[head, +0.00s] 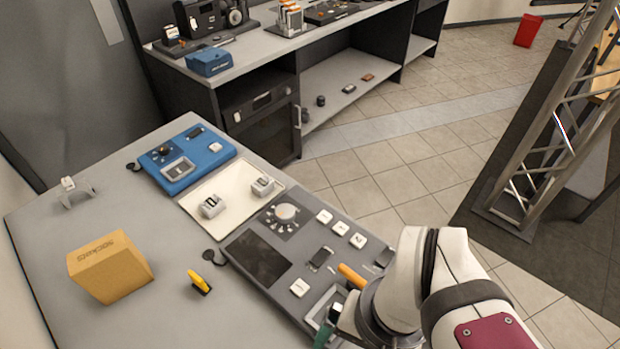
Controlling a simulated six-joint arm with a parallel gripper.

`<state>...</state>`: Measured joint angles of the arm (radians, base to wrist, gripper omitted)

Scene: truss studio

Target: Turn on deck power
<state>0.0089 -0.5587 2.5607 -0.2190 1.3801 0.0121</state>
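A dark grey deck (250,233) lies on the table's right edge. It has a round white dial, several white square buttons, a black screen (258,257), a small dark switch (320,257) and an orange handle or lever (352,275). No label reading "power" can be made out. My gripper (326,326) is over the deck's near end, beside a pale-framed recess. My arm hides much of the gripper and the deck's near right corner. I cannot tell whether the fingers are open or shut.
A blue device (205,172) and a cream plate (235,180) with two small grey blocks lie beyond the deck. A yellow box (110,267) and a yellow-black item (199,282) are to its left. A workbench (270,46) stands behind, and a metal truss (545,150) at right.

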